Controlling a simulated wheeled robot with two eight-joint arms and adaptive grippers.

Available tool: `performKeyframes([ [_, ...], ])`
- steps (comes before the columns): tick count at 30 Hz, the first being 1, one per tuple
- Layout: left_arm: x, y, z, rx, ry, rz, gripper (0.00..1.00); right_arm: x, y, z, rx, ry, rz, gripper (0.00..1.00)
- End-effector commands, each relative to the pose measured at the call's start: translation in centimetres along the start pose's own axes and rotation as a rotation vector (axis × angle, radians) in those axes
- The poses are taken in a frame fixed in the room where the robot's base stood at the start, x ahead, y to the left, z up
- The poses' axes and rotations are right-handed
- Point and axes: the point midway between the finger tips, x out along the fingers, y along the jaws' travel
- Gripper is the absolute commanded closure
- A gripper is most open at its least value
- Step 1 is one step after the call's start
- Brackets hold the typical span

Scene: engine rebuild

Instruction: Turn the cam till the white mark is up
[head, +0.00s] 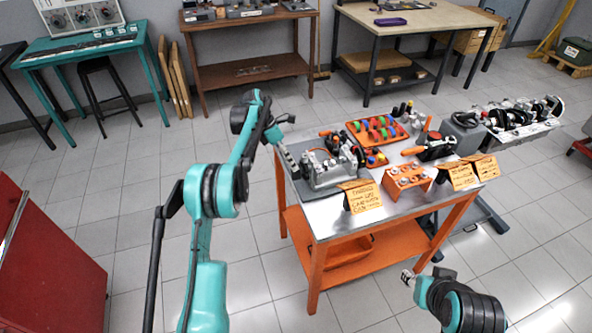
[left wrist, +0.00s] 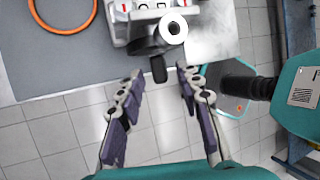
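A grey metal engine block (head: 328,172) sits on the left end of the orange workbench (head: 318,218). In the left wrist view the block (left wrist: 122,22) is at the top, with a round silver shaft end (left wrist: 173,27) and a dark piece with a black tab (left wrist: 158,68) pointing down from it. I cannot make out a white mark on it. My left gripper (head: 290,165) is beside the block's left side. In the left wrist view its two fingers (left wrist: 160,78) are apart, with the tab's tip between the fingertips. My right gripper (head: 408,277) is low at the right, away from the bench.
An orange tray (head: 354,129) of coloured parts stands behind the block. An orange holed stand (head: 392,185) and cardboard signs (head: 362,197) line the front edge. A grey mat with an orange ring (left wrist: 62,28) lies by the block. The floor left of the bench is clear.

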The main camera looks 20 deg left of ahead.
Motion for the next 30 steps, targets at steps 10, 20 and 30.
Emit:
performKeyframes([
  [10, 3.6, 0.0, 0.0, 0.002, 0.0, 0.001, 0.65, 0.9, 0.0, 0.7, 0.0, 0.0, 0.0, 0.6],
  [20, 3.6, 0.0, 0.0, 0.001, 0.0, 0.001, 0.88, 0.9, 0.0, 0.6, 0.0, 0.0, 0.0, 0.6],
  [30, 3.6, -0.1, 0.0, 0.004, 0.0, 0.007, 1.0, 0.9, 0.0, 0.6, 0.0, 0.0, 0.0, 0.6],
])
